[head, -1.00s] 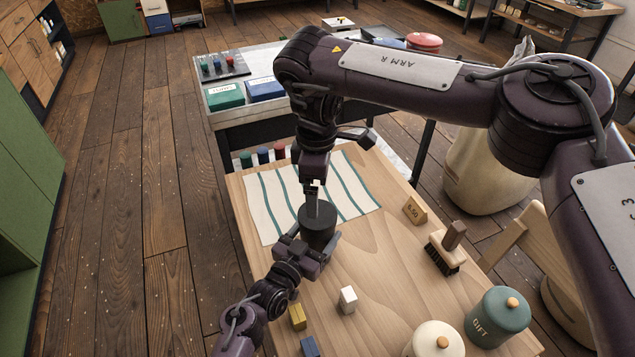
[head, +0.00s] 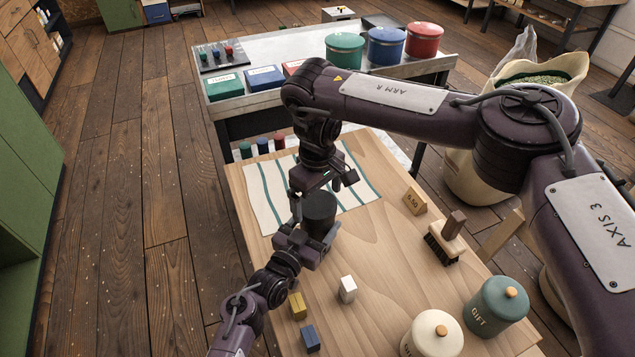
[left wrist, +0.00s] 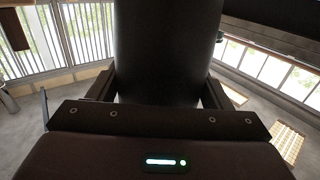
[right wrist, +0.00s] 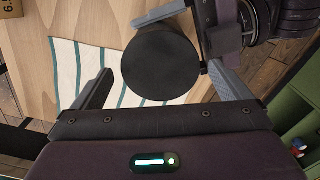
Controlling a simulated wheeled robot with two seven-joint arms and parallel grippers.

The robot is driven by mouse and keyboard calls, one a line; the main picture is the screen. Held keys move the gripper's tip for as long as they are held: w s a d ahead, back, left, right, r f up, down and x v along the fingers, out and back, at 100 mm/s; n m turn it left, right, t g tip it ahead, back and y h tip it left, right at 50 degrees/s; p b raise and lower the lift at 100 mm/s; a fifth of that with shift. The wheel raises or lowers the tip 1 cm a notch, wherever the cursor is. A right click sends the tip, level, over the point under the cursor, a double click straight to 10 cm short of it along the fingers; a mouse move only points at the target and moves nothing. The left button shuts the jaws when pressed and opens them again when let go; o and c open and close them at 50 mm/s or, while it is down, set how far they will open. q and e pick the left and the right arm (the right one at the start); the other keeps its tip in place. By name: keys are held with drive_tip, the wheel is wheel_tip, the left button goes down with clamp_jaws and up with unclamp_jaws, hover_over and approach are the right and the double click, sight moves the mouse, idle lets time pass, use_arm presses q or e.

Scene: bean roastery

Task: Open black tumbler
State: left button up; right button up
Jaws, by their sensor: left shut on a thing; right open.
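The black tumbler (head: 319,211) stands upright near the striped cloth in the head view. My left gripper (head: 312,240) is shut around its body. In the left wrist view the tumbler (left wrist: 166,50) fills the space between the fingers. My right gripper (head: 318,190) is open above the tumbler. In the right wrist view its round, flat, dark top (right wrist: 160,62) shows between the spread right fingers, with a gap on each side. I cannot make out a seam between lid and body.
The striped cloth (head: 266,205) lies on the wooden table (head: 385,265). A white block (head: 347,290), yellow block (head: 298,306), blue block (head: 310,339), brush (head: 446,240), price sign (head: 415,201), teal canister (head: 496,307) and cream canister (head: 433,336) stand around.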

drive_tip(key=shift+f, duration=0.55)
